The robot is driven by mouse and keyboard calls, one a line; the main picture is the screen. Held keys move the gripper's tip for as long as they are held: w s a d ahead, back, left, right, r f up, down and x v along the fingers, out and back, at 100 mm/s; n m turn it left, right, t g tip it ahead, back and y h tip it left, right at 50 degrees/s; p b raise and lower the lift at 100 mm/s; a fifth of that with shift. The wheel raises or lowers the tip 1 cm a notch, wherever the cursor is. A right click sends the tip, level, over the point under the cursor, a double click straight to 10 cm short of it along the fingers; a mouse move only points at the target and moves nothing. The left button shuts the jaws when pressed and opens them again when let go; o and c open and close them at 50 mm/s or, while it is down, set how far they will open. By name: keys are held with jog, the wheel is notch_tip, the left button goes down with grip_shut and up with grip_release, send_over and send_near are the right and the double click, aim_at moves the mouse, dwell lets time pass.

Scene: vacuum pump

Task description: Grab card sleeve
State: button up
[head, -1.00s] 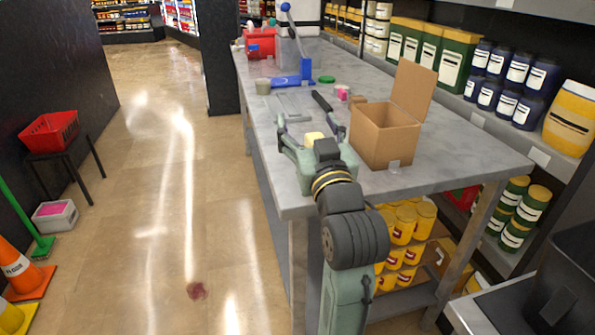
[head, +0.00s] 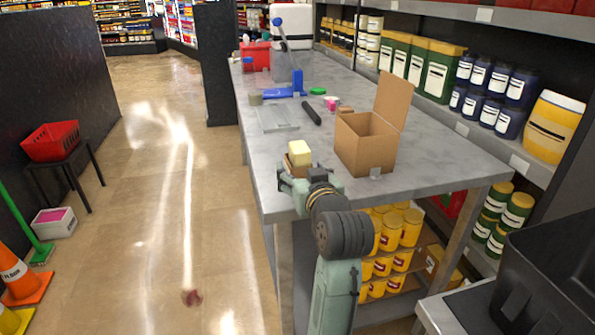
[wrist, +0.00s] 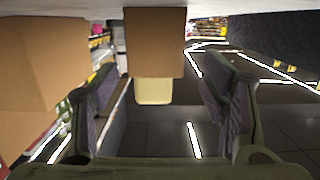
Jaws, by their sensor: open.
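A small brown card sleeve (head: 291,167) stands upright on the grey table (head: 440,160) near its front left corner. A pale yellow block (head: 300,152) shows at its top. My gripper (head: 302,178) is open and low at the near side of the sleeve, and its arm hides part of it. The wrist view looks upside down. There the card sleeve (wrist: 155,45) is ahead between my two spread fingers, with the yellow block (wrist: 153,92) below it in the picture. I see clear gaps on both sides and nothing gripped.
An open cardboard box (head: 365,143) stands close to the right of the sleeve. Behind lie a clear flat tray (head: 276,118), a black rod (head: 311,113) and a blue fixture (head: 285,90). A shelf of jars (head: 497,90) runs along the right.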

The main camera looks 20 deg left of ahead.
aim_at(298, 146)
jog(key=p+x, duration=0.1)
jog(key=x, duration=0.3)
jog(key=shift+w+r+p, duration=0.15)
jog(key=shift+w+p, duration=0.1)
jog(key=shift+p, duration=0.15)
jog(key=shift+w+a, duration=0.25)
jog(key=shift+w, duration=0.15)
jog(key=shift+c, duration=0.6)
jog(key=c, duration=1.1)
jog(key=shift+r+b, duration=0.45)
jog(key=shift+r, duration=1.1)
jog(key=s+a+r+b, duration=0.1)
jog(key=s+b, duration=0.5)
jog(key=s, duration=1)
jog(key=shift+a+r, duration=0.3)
jog(key=shift+a, duration=0.2)
